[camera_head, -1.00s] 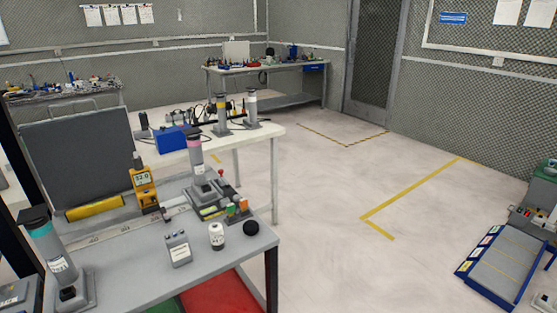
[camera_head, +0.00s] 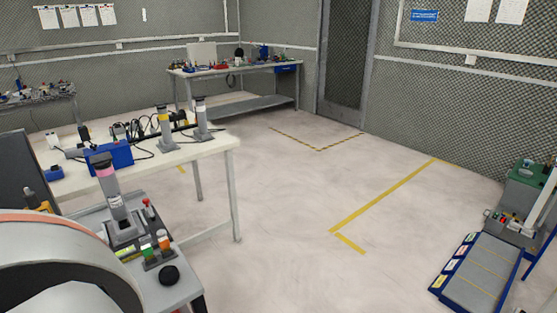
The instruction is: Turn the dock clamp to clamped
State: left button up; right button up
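I cannot tell for sure which thing is the dock clamp, and no label for it is readable. On the near grey bench (camera_head: 190,290) stands a grey post with a pink band (camera_head: 113,190). Beside its foot are a small red-topped lever (camera_head: 148,208) and a small block with green and orange caps (camera_head: 158,248). A black round knob (camera_head: 169,275) sits at the bench's right edge. A white curved part of my own arm covers the lower left and hides much of this bench. Neither gripper shows.
A white table (camera_head: 215,148) behind holds a blue box (camera_head: 108,155), cables and two banded posts (camera_head: 164,128). A blue-edged panel (camera_head: 475,275) and green machine (camera_head: 525,185) stand at the right. The middle floor is clear, with yellow tape (camera_head: 385,195).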

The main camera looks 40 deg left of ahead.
aim_at(145, 201)
jog(key=i+l, duration=0.1)
jog(key=i, duration=0.55)
jog(key=i+l+z, duration=0.1)
jog(key=i, duration=0.55)
jog(key=i+u, duration=0.25)
jog(key=u, duration=0.2)
jog(key=i+u, duration=0.25)
jog(key=u, duration=0.2)
jog(key=i+l+u, duration=0.1)
jog(key=i+u, duration=0.15)
jog(key=u, duration=0.2)
jog(key=i+j+u, duration=0.1)
jog(key=u, duration=0.35)
jog(key=i+u, duration=0.3)
jog(key=u, duration=0.2)
jog(key=i+l+u, duration=0.1)
jog(key=u, duration=0.35)
jog(key=i+l, duration=0.05)
